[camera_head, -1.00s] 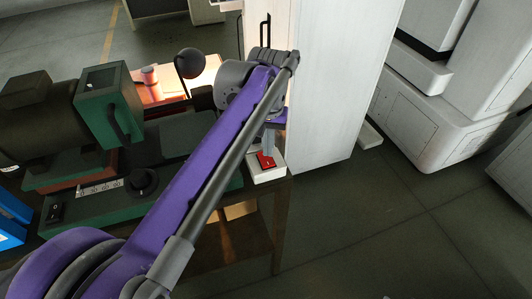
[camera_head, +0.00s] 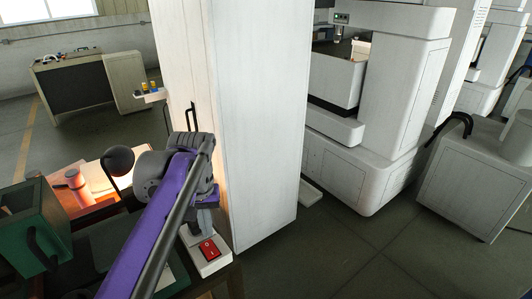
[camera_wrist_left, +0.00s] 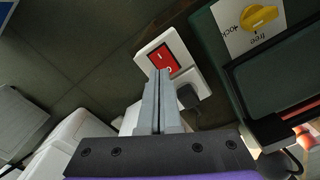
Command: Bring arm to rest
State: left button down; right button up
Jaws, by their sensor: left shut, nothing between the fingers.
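My left arm comes in from the lower left in the head view. My left gripper (camera_head: 197,226) hangs beside a white switch box with a red rocker switch (camera_head: 208,249), partly hidden by my own wrist. In the left wrist view my two grey fingers (camera_wrist_left: 158,76) are closed together with nothing between them. Their tips overlap the lower edge of the red switch (camera_wrist_left: 169,57) in that view; I cannot tell whether they touch it. My right gripper is in neither view.
A tall white cabinet (camera_head: 260,130) stands just right of my left gripper. A green machine (camera_head: 35,225) and a lit orange surface (camera_head: 85,187) with a black ball-ended lever (camera_head: 118,161) are at left. White machines (camera_head: 385,110) stand behind; floor at lower right is clear (camera_head: 370,260).

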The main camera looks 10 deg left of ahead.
pick_arm(q)
jog(key=s+d+f+m+t, duration=0.2)
jog(key=s+d+f, duration=0.1)
jog(key=s+f, duration=0.4)
jog(key=s+d+f+m+t, duration=0.2)
jog(key=s+d+f+t, duration=0.1)
jog(key=s+f, duration=0.4)
jog(key=shift+s+d+f+t, duration=0.2)
jog(key=shift+d+f+t, duration=0.15)
jog(key=shift+f, duration=0.55)
jog(key=shift+a, duration=0.1)
